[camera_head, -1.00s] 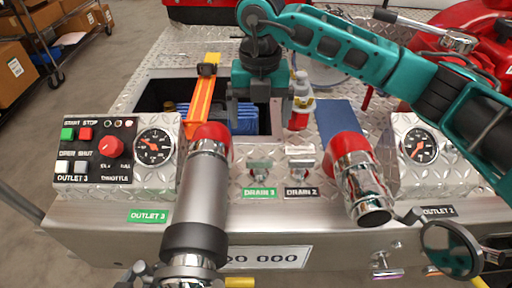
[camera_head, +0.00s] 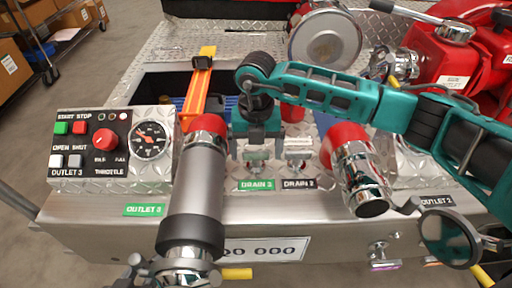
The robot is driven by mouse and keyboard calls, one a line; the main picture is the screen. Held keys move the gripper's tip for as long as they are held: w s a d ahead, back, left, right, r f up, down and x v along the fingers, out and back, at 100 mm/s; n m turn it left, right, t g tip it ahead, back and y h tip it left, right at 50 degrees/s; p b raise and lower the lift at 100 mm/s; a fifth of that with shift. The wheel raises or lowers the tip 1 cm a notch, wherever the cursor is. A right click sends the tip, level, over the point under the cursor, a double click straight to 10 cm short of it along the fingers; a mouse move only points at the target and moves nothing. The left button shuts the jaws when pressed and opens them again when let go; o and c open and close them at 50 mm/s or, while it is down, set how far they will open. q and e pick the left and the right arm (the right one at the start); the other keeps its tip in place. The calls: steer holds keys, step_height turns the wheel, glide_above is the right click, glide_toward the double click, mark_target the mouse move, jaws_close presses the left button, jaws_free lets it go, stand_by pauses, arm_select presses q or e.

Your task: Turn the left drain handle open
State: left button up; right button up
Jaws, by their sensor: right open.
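The left drain handle (camera_head: 256,161) is a small metal handle on the tread-plate panel, above the green DRAIN 3 label (camera_head: 256,185). A similar right drain handle (camera_head: 297,163) sits beside it, above the black DRAIN 2 label (camera_head: 299,184). My right gripper (camera_head: 256,147) points down with its fingers apart, directly over or just behind the left drain handle in the picture. It partly overlaps the handle's top, and I cannot tell whether they touch. My left gripper is not in view.
A large grey outlet pipe with a red collar (camera_head: 203,185) stands left of the handle. A chrome and red outlet (camera_head: 358,180) is to the right. A control panel (camera_head: 90,150) and gauge (camera_head: 152,140) are far left. An orange strap (camera_head: 199,92) crosses the open bin behind.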

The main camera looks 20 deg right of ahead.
steer(key=shift+c, duration=0.3)
steer(key=c, duration=1)
